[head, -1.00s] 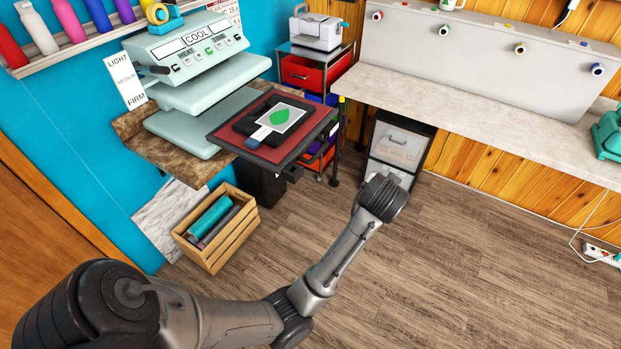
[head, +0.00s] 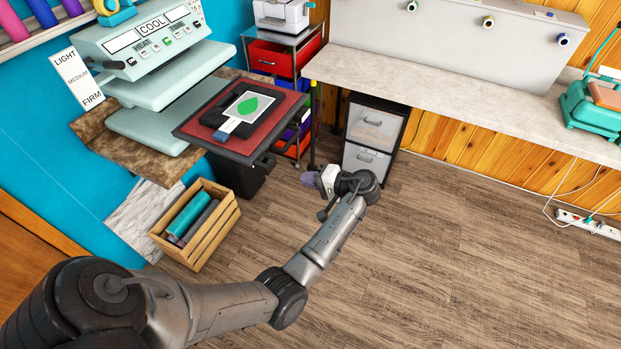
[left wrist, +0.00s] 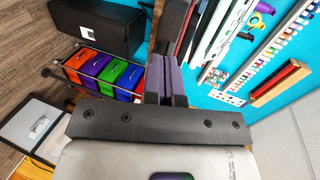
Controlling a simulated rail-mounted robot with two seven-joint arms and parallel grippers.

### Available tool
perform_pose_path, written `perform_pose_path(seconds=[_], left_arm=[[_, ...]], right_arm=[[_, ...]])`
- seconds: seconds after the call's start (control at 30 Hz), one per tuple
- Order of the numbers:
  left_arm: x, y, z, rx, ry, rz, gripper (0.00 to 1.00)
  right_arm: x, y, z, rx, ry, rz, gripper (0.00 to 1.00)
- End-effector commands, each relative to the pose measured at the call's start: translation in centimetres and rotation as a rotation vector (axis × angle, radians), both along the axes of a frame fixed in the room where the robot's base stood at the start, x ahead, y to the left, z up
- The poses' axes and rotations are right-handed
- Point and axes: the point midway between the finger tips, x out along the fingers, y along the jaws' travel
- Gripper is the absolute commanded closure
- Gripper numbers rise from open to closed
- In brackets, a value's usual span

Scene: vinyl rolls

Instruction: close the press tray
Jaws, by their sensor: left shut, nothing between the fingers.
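The press tray (head: 187,128) is a dark slab with a red top, pulled out from the pale green heat press (head: 150,50). On it lies a black pad (head: 206,117) with a white sheet bearing a green leaf (head: 248,104). My left gripper (head: 309,179) is shut and empty, apart from the tray, to the right of and below its front edge in the head view. Its purple fingers also show together in the left wrist view (left wrist: 165,82), with stacked slabs, seemingly the press, beyond them. My right gripper is not in view.
A wooden crate (head: 226,221) with rolls stands on the floor below the tray. A cart with a red drawer (head: 272,60) and a white drawer unit (head: 365,160) stand behind. A long counter (head: 440,105) runs right.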

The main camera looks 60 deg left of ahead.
Motion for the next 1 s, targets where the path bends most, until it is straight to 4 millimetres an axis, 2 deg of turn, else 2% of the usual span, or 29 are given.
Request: perform_pose_path(seconds=[0.3, 0.5, 0.7, 1.0], left_arm=[[-2.8, 5.1, -2.1, 0.002, -0.001, 0.001, 1.0], [-4.1, 7.4, -2.0, 0.002, -0.001, 0.0, 1.0], [-4.8, 8.6, -2.0, 0.0, -0.002, -0.001, 1.0], [-5.0, 9.0, -2.0, 0.0, -0.002, -0.002, 1.0]], right_arm=[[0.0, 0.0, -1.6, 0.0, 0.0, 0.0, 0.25], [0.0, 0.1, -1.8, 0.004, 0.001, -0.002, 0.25], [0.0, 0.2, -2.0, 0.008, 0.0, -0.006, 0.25], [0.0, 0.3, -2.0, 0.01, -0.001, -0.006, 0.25]])
